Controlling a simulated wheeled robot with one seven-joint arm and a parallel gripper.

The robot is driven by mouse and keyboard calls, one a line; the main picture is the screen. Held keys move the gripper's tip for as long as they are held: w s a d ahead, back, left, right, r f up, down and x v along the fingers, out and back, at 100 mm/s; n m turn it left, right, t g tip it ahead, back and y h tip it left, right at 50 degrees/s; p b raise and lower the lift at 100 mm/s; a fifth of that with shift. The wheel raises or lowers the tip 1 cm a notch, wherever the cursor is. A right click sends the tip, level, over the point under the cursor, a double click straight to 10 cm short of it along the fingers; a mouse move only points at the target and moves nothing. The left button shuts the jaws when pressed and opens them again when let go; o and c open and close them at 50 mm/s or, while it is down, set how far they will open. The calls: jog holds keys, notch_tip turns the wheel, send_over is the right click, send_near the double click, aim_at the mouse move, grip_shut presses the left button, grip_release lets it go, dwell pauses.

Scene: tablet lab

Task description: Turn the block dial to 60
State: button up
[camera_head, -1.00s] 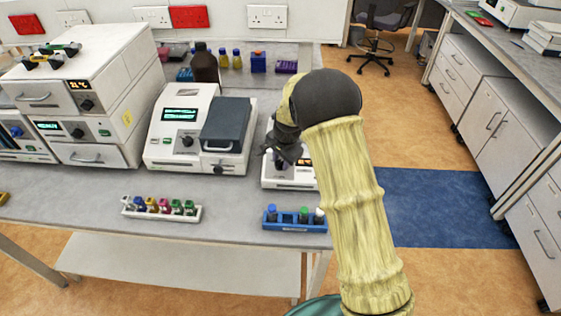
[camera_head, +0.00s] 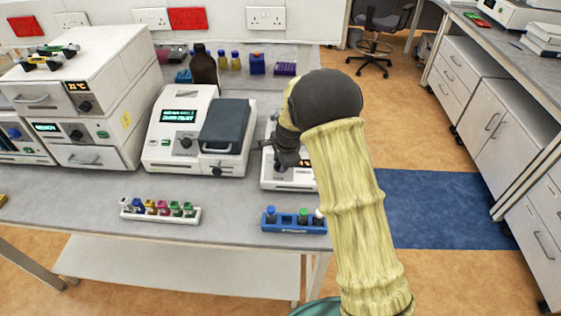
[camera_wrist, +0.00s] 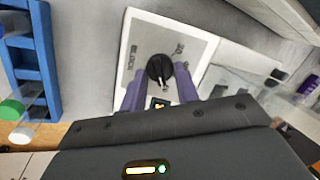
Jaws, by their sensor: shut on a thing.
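The black block dial (camera_wrist: 158,66) sits on the pale top panel of a small white device (camera_wrist: 135,45). In the wrist view my gripper (camera_wrist: 161,69) is shut on the dial, with one purple-grey finger on each side of it. A light pointer mark shows on the dial, toward the lower right of the picture. A small lit display below the dial is partly hidden. In the head view my gripper (camera_head: 286,160) is over the white device (camera_head: 284,184), and my arm hides its right part.
A blue rack (camera_head: 294,228) with several capped tubes stands in front of the device. A white tube rack (camera_head: 160,216) is further left. A larger white instrument (camera_head: 160,155) with a dark lid stands left of the gripper. Bottles and boxes are behind.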

jog(key=o, duration=1)
jog(key=shift+c, duration=0.2)
jog(key=shift+r, duration=0.1)
jog(key=b+v, duration=0.2)
jog(key=v, duration=1.5)
jog(key=shift+s+d, duration=0.1)
jog(key=shift+d, duration=0.05)
jog(key=s+d+f+n, duration=0.2)
jog(key=s+d+n, duration=0.2)
jog(key=s, duration=0.3)
jog(key=s+d+f+n+h, duration=0.1)
jog(key=s+d+f+n, duration=0.2)
jog(key=s, duration=0.5)
jog(key=s+d+f+n, duration=0.3)
jog(key=s+d+n, duration=0.2)
jog(key=s+d, duration=0.2)
jog(key=shift+s+d+h, duration=0.25)
jog(key=shift+s+h, duration=0.05)
jog(key=shift+s, duration=0.05)
